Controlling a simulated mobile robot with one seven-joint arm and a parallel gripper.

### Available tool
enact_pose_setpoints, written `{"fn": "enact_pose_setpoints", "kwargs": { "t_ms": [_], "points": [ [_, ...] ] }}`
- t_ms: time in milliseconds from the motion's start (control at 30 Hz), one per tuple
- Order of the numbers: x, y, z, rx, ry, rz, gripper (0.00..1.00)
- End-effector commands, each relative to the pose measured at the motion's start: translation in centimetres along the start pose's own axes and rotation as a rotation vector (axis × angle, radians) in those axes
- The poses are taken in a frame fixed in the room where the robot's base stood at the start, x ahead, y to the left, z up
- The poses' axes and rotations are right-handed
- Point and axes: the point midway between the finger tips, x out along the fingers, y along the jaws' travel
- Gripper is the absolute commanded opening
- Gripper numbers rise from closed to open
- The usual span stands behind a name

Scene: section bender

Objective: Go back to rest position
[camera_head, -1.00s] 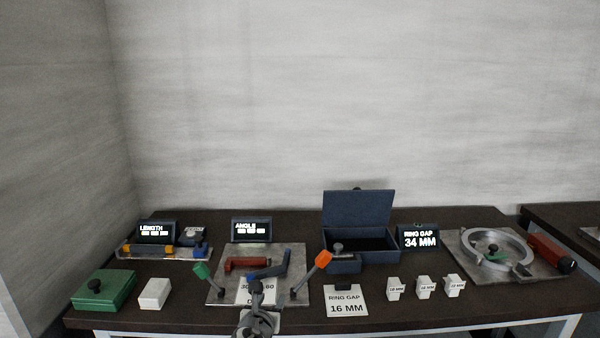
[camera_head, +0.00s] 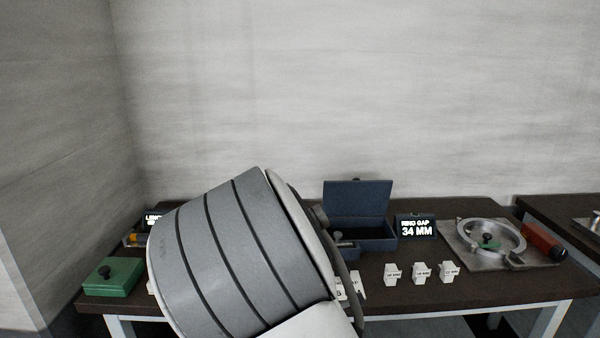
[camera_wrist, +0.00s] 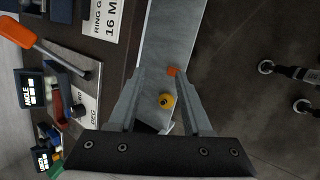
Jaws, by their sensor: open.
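My gripper (camera_wrist: 162,75) shows in the wrist view with its two fingers apart and nothing held between them. It hangs by the front edge of the dark workbench (camera_wrist: 125,62), clear of the tools on it. In the head view my own arm covers the left middle of the bench, and the gripper is hidden there. A small yellow ball-like part (camera_wrist: 166,101) and an orange square (camera_wrist: 173,71) show between the fingers, further below; I cannot tell what they belong to.
A green box (camera_head: 112,276), an open blue box (camera_head: 358,205), white blocks (camera_head: 421,272) and a ring fixture (camera_head: 490,240) stand on the bench. The ring gap display (camera_head: 416,227) reads 34 MM.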

Motion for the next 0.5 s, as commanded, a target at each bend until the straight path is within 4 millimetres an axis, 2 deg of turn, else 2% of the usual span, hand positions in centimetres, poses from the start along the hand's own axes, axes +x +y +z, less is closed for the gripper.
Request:
{"fn": "enact_pose_setpoints", "kwargs": {
  "t_ms": [100, 267, 500],
  "points": [
    [-2.3, -0.7, 1.2, 0.222, 0.066, -0.069, 0.49],
    [-5.8, -1.4, 2.5, 0.486, 0.136, -0.150, 0.49],
    [-12.2, -2.0, 5.0, 0.837, 0.213, -0.237, 0.49]
  ]
}}
